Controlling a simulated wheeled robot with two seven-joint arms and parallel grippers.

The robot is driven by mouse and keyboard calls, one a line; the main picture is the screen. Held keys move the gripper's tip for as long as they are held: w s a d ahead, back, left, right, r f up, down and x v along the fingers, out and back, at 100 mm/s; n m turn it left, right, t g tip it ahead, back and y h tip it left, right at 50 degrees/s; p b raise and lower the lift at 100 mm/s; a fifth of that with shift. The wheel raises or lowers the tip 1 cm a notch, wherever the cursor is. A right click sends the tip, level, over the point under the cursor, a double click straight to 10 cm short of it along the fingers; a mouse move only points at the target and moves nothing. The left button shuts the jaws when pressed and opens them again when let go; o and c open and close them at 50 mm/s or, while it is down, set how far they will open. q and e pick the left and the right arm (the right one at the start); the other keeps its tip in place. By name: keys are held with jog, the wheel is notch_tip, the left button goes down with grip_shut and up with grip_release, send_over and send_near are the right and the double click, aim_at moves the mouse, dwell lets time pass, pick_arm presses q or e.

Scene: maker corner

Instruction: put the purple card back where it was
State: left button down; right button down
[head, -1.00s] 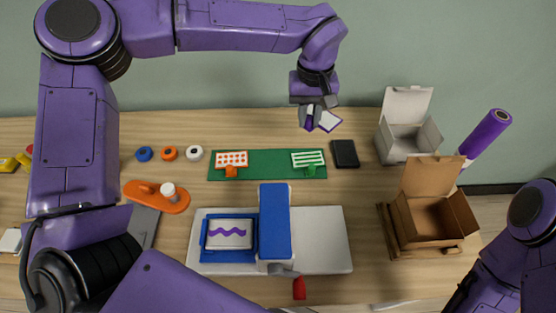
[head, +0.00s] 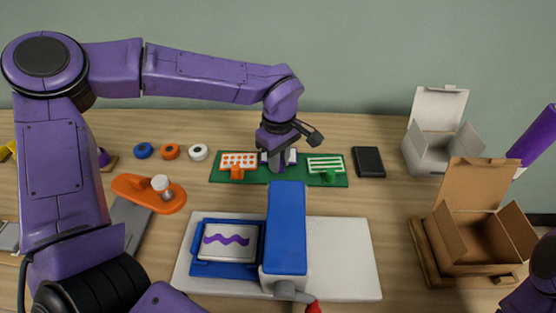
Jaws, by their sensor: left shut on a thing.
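My left gripper (head: 277,162) is low over the middle of the green mat (head: 216,175), between the orange-dotted card (head: 238,160) and the green-striped card (head: 326,164). It is shut on a white card (head: 292,156), probably the purple card, mostly hidden behind the fingers; only its white edges show. I cannot tell whether it touches the mat. Each of the other two cards stands in a small holder of its own colour. A white piece with a purple wavy line (head: 228,241) lies in the blue tray of the press. My right gripper is out of view.
The press with its blue arm (head: 287,226) stands in front of the mat. A black box (head: 368,161) lies right of the mat, with an open white box (head: 434,150) and an open brown box (head: 470,235) beyond.

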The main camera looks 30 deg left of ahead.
pick_arm(q)
jog(key=c, duration=1)
grip_release()
jog(key=shift+f, duration=0.15)
jog(key=shift+r, duration=0.25)
notch_tip(320, 180, up, 12)
jog(key=p, duration=0.2)
